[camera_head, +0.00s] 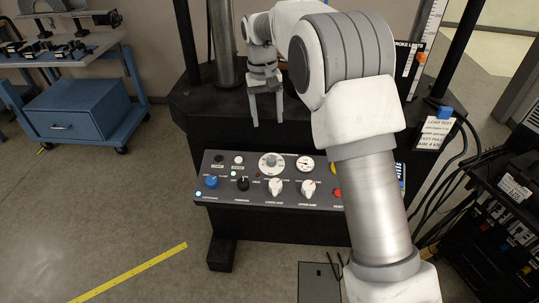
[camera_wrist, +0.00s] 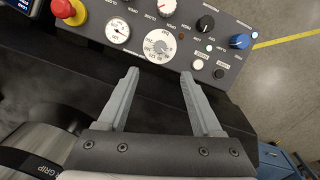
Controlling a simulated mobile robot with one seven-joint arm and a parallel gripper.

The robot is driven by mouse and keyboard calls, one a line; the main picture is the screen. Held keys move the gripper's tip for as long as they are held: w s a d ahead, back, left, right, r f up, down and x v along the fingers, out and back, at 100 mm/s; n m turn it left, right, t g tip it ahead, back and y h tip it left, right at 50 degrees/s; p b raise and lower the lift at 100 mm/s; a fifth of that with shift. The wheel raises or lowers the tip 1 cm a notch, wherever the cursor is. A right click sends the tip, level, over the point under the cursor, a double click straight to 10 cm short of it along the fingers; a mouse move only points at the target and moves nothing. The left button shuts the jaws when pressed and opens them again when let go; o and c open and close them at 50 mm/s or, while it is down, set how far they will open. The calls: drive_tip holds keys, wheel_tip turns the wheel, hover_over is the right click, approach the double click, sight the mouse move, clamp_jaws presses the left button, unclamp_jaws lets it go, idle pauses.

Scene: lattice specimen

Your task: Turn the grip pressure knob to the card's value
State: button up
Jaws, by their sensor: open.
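The dark control panel (camera_head: 330,200) slopes at the machine's front. A round white dial with a grey centre (camera_head: 271,160) sits at its upper middle, beside a small white gauge (camera_head: 305,164). The dial (camera_wrist: 160,46) and gauge (camera_wrist: 118,30) also show in the wrist view. The labels are too small to tell which control is grip pressure. A white card (camera_head: 435,132) hangs at the right; its heading seems to read load test, but its value is not clear. My gripper (camera_head: 267,123) is open and empty above the panel. In the wrist view my gripper (camera_wrist: 158,72) points toward the dial, apart from it.
The panel also has a blue knob (camera_head: 211,182), a black knob (camera_head: 242,183), two white knobs (camera_head: 276,187) and a red mushroom button (camera_wrist: 68,9). Dark column bases stand behind. A blue cart (camera_head: 80,108) is at left; a dark rack with cables (camera_head: 500,220) is at right.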

sight(271, 158)
drive_tip(key=f, duration=0.5)
drive_tip(key=f+b, duration=0.1)
drive_tip(key=f, duration=0.3)
drive_tip(key=d+f+b, duration=0.1)
drive_tip(key=f, duration=0.4)
drive_tip(key=shift+w+f, duration=0.1)
drive_tip(key=shift+f, duration=0.2)
clamp_jaws()
